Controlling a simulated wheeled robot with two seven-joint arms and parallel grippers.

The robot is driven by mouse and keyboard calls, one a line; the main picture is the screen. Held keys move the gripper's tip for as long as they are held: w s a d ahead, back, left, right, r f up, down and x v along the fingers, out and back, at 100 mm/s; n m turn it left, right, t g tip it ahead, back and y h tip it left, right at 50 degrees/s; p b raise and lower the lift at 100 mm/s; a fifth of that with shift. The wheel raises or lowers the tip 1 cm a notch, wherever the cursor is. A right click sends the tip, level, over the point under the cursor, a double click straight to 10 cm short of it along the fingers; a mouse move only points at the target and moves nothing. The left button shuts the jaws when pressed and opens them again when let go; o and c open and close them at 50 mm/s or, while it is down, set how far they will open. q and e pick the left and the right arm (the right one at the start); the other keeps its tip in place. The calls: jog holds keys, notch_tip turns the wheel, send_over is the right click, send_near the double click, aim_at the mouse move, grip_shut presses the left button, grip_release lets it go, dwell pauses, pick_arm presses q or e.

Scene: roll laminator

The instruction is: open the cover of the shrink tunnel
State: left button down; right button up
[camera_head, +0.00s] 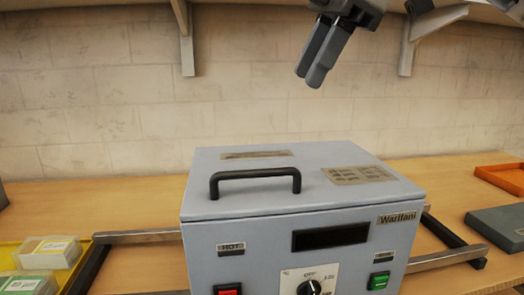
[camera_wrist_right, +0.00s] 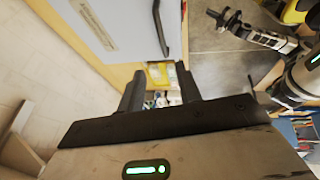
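The shrink tunnel (camera_head: 300,240) is a blue-grey box in the middle of the head view. Its cover (camera_head: 325,200) lies flat and shut on top, with a black bar handle (camera_head: 255,180) near its front left. My right gripper (camera_head: 314,70) hangs above and behind the cover, apart from it. In the right wrist view its two fingers (camera_wrist_right: 160,88) stand apart with nothing between them. The cover (camera_wrist_right: 105,25) and handle (camera_wrist_right: 160,28) also show there at the top. What seems to be my left gripper (camera_wrist_right: 225,20) is small at the upper right; its opening is unclear.
On the tunnel's front are a red switch (camera_head: 228,290), a dial (camera_head: 309,285) and a green switch (camera_head: 379,281). A yellow tray (camera_head: 8,262) with small boxes stands left, an orange tray (camera_head: 500,178) right. A shelf bracket (camera_head: 184,40) hangs on the back wall.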

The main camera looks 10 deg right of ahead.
aim_at(265, 172)
jog(key=x, duration=1)
jog(key=p+x, duration=0.1)
jog(key=x, duration=0.4)
jog(key=shift+s+f, duration=0.25)
grip_shut()
